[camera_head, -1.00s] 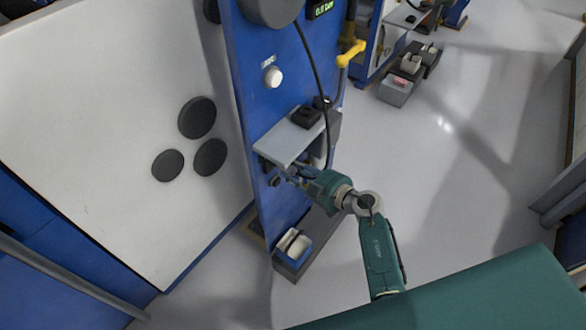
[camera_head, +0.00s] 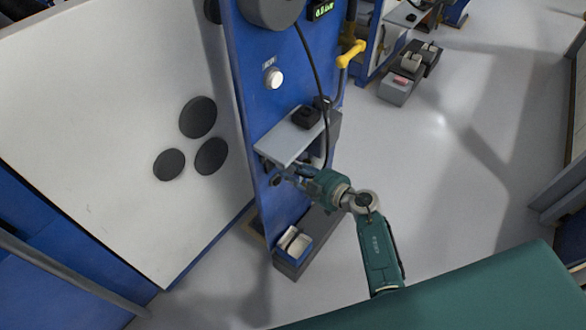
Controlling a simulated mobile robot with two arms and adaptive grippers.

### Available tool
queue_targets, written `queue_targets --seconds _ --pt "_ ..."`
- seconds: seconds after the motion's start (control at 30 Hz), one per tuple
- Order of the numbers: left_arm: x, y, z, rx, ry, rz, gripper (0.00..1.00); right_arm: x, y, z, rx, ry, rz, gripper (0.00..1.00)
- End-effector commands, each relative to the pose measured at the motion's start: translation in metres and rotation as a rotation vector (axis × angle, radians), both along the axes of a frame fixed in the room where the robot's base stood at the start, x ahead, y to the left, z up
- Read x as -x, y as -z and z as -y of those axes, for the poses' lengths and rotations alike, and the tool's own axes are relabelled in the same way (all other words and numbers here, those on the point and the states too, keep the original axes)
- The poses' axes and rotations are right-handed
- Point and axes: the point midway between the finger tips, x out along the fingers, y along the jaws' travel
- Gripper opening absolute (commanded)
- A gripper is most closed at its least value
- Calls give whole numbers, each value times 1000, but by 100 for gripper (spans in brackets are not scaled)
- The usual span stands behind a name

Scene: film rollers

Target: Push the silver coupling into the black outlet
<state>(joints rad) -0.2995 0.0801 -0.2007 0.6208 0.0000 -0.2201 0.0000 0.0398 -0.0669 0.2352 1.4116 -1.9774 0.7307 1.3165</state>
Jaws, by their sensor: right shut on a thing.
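My right gripper (camera_head: 287,171) is at the blue machine panel (camera_head: 281,225), just under the small grey shelf (camera_head: 286,142). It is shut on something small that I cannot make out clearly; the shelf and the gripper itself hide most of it. A dark round outlet (camera_head: 275,181) shows on the panel just below the fingers. I cannot tell whether the silver coupling touches or sits inside an outlet. My left gripper is not in view.
A black block (camera_head: 305,117) sits on the shelf. A black cable (camera_head: 317,75) hangs past the shelf's right side. A yellow handle (camera_head: 351,53) sticks out above. Open floor lies to the right.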

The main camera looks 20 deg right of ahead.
Motion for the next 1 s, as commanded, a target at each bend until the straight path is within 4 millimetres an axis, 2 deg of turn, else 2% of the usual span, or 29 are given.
queue_targets --seconds 0.27,0.3,0.4,0.77,0.87,1.0 --pt "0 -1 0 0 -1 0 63 -5 0 -4 0 0 1 0" --pt "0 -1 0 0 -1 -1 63 -5 0 -4 -1 1 0 31" --pt "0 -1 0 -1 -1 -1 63 -5 0 -4 -1 1 0 49" --pt "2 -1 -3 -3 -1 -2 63 -1 -1 -1 1 1 0 49" --pt "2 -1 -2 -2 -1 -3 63 10 -4 5 2 1 -1 49" --pt "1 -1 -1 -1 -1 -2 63 33 -12 18 3 1 -1 49"
